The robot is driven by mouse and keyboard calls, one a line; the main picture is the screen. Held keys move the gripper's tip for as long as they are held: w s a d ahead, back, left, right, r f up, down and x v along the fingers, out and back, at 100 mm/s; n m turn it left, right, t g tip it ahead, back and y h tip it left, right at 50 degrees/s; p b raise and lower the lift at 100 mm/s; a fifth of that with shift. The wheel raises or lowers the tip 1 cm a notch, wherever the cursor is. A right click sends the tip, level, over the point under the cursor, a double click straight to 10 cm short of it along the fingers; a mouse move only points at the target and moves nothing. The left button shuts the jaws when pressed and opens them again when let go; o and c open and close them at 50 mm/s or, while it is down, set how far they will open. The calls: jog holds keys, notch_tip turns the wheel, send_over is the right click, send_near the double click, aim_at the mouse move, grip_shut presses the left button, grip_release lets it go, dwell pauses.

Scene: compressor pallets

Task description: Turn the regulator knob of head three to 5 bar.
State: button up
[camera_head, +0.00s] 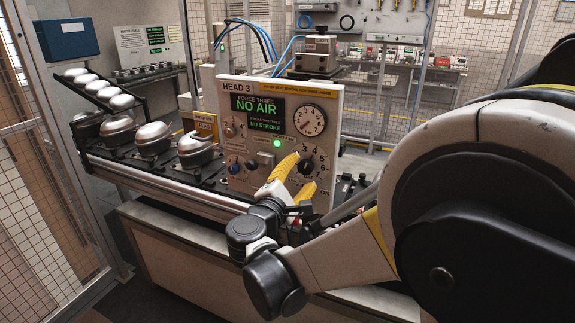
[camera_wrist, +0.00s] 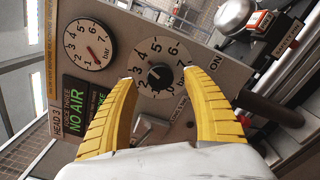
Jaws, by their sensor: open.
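The head three panel (camera_head: 225,85) stands upright on the bench, labelled HEAD 3, with a screen (camera_head: 262,111) reading NO AIR and NO STROKE. The regulator knob (camera_head: 307,167) is a black knob on a white numbered dial at the panel's lower right. It also shows in the wrist view (camera_wrist: 158,77), where its exact setting is hard to read. A round bar gauge (camera_head: 312,121) sits above it. My gripper (camera_head: 303,172) has yellow fingers, open and empty. In the wrist view the fingertips (camera_wrist: 157,75) stand on either side of the knob; contact cannot be told.
Rounded metal parts (camera_head: 153,139) line the conveyor at left. A dark bar (camera_wrist: 270,108) sticks out right of the dial. Mesh fencing (camera_head: 40,200) stands at left.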

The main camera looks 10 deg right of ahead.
aim_at(305, 169)
jog(key=shift+x, duration=1.55)
jog(key=c, duration=1.2)
jog(key=shift+m, duration=0.4)
jog(key=m, duration=0.3)
jog(key=shift+m+b, duration=0.3)
jog(key=shift+m, duration=1.7)
